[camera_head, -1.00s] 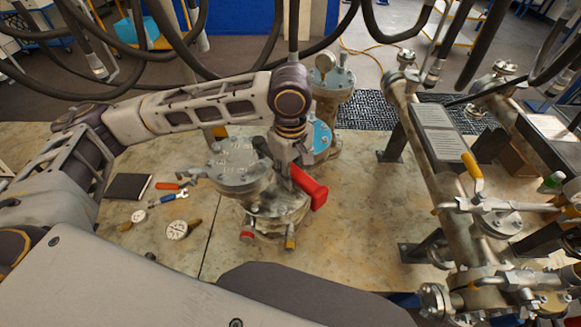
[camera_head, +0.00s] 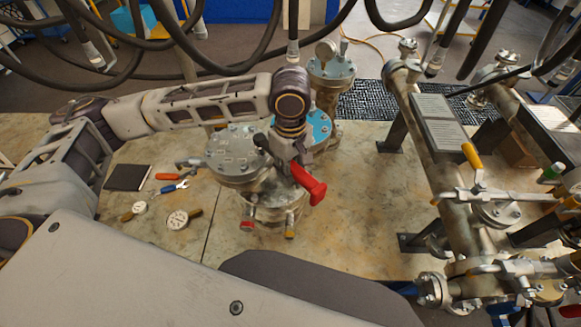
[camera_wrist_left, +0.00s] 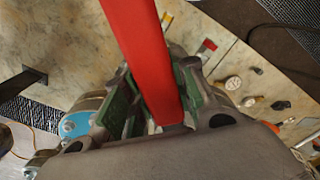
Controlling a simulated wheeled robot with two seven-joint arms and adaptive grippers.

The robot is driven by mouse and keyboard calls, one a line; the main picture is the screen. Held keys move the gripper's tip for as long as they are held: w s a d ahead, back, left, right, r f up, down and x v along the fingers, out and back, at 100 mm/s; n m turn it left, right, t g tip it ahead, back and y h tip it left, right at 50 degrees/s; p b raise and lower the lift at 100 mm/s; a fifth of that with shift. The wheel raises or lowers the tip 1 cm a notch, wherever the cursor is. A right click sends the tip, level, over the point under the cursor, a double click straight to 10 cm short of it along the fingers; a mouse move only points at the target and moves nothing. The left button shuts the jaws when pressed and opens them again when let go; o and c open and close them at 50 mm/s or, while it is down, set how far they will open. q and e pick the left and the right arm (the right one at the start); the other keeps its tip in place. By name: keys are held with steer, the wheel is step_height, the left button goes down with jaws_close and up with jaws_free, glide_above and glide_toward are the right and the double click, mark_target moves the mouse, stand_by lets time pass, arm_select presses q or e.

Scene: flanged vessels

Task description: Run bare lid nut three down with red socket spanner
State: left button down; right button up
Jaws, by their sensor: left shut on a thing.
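My left gripper (camera_head: 292,158) is shut on the red socket spanner (camera_head: 311,186). In the left wrist view the spanner's red handle (camera_wrist_left: 142,50) runs up between the green-padded fingers (camera_wrist_left: 150,100). In the head view the spanner sits over the right side of a grey flanged vessel (camera_head: 272,208), its red end sticking out toward the lower right. A round grey bolted lid (camera_head: 233,158) lies left of the gripper. The gripper hides the spanner's working end, so I cannot tell whether it touches a nut. Lid nut three cannot be singled out. My right gripper is out of view.
A blue-faced flange (camera_head: 322,128) is just behind the gripper. Pipework with a yellow-handled valve (camera_head: 472,156) stands at the right. Dial gauges (camera_head: 177,219), small tools (camera_head: 174,187) and a dark pad (camera_head: 129,177) lie at the left. Black hoses (camera_head: 230,65) hang above.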

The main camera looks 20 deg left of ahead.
arm_select(q)
steer(key=shift+f, duration=1.2)
steer(key=shift+s, duration=0.1)
stand_by(0.4)
